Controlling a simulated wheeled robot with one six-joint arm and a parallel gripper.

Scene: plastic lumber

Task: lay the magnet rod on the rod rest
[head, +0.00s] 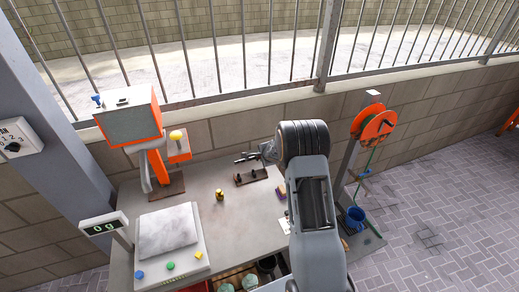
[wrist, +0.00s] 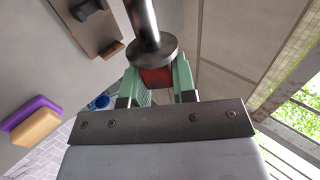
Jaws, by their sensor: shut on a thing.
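The magnet rod (wrist: 145,20) is in the wrist view, with a metal shaft, a round grey collar and a red grip. My gripper (wrist: 158,82) has green fingers, one on each side of the red grip, and is shut on it. The shaft points away from the gripper. In the head view the rod (head: 243,158) is partly hidden by my arm, and my gripper (head: 264,152) is at its right end. The rod rest (head: 243,180) is a brown board with dark uprights on the bench, below the rod in the picture. It also shows in the wrist view (wrist: 92,32), beside the shaft, with the rod apart from it.
A purple and yellow sponge (wrist: 33,122) lies right of the rest in the head view. A small brass piece (head: 219,194) stands on the bench (head: 215,230). A scale (head: 168,233) and an orange-framed machine (head: 130,118) are at left. An orange reel (head: 375,125) stands at right.

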